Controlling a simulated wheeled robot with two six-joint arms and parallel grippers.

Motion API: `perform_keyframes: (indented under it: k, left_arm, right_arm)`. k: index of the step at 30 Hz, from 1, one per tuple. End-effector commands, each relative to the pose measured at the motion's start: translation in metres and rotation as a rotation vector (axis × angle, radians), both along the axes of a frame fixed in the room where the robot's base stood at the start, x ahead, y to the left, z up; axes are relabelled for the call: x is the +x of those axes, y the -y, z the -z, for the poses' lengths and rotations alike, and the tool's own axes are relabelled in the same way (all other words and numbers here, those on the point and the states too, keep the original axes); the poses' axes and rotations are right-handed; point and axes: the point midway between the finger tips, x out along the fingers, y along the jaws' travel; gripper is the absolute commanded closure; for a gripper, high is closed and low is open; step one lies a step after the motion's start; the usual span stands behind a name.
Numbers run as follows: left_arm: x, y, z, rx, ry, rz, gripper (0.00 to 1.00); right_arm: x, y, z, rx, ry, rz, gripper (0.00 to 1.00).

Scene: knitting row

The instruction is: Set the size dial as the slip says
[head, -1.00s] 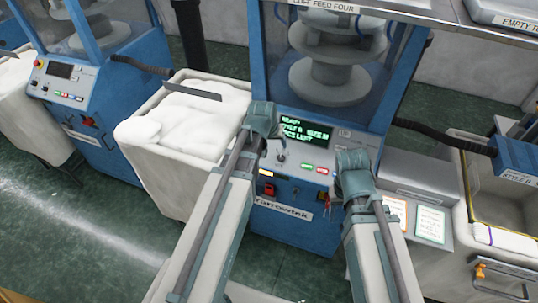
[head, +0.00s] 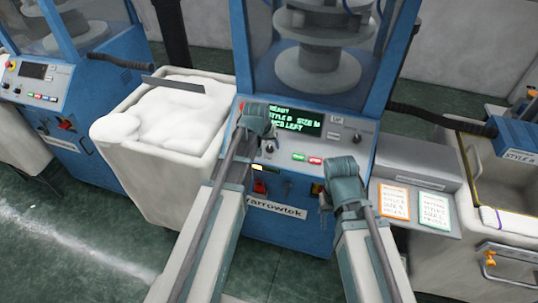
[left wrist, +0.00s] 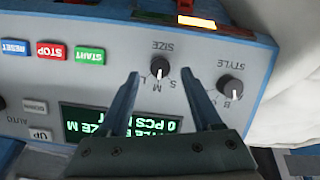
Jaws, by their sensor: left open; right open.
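The size dial (left wrist: 160,68) is a small black knob with a white pointer on the grey control panel, upside down in the left wrist view. Its pointer looks turned toward the M mark. My left gripper (left wrist: 162,78) is open, its fingertips on either side of the dial; whether they touch it I cannot tell. In the head view my left gripper (head: 262,138) is at the panel beside the green screen (head: 294,120), which reads size M. My right gripper (head: 323,203) is open and empty, below the panel's right part. Two slips, orange-edged (head: 394,201) and green-edged (head: 434,210), are unreadable.
The style dial (left wrist: 231,87) sits close beside my left gripper. Start (left wrist: 89,55) and stop (left wrist: 51,50) buttons are on the same panel. A bin of white material (head: 130,160) stands left of the machine. A grey tub (head: 505,180) stands at the right.

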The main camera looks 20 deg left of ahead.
Motion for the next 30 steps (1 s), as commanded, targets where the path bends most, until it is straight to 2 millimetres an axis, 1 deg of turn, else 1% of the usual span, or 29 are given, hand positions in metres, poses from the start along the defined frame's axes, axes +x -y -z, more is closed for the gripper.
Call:
perform_keyframes:
  k: [1,4,8,15,16,20,21,23,24,27,30]
  left_arm:
    - [0.004,0.000,0.013,0.000,0.000,0.000,0.34]
    - [0.008,0.001,0.022,0.000,0.000,0.000,0.34]
    - [0.011,0.001,0.025,0.000,0.000,0.000,0.34]
    - [0.010,0.001,0.024,0.000,0.000,0.000,0.34]
    - [0.010,0.001,0.024,0.000,0.000,0.000,0.36]
    - [0.010,0.001,0.024,0.000,0.000,0.000,0.59]
    - [0.010,0.001,0.024,0.000,0.000,0.000,0.66]
    - [0.010,0.001,0.024,0.000,0.000,0.000,0.77]
    - [0.010,0.001,0.024,0.000,0.000,0.000,0.84]
    - [0.010,0.001,0.024,0.000,0.000,0.000,1.00]
    - [0.010,0.001,0.024,0.000,0.000,0.000,1.00]
  right_arm:
    - [0.000,0.000,0.013,0.000,0.000,0.000,0.50]
    - [0.000,0.000,0.022,0.000,0.000,0.000,0.50]
    - [0.000,0.000,0.025,0.000,0.000,0.000,0.50]
    - [0.000,0.000,0.024,0.000,0.000,0.000,0.50]
    - [0.000,0.000,0.024,0.000,0.000,0.000,0.50]
    - [0.000,0.000,0.024,0.000,0.000,0.000,0.50]
    - [0.000,0.000,0.024,0.000,0.000,0.000,0.50]
    - [0.000,0.000,0.024,0.000,0.000,0.000,0.50]
    - [0.000,0.000,0.024,0.000,0.000,0.000,0.50]
    - [0.000,0.000,0.024,0.000,0.000,0.000,0.50]
    - [0.000,0.000,0.024,0.000,0.000,0.000,0.50]
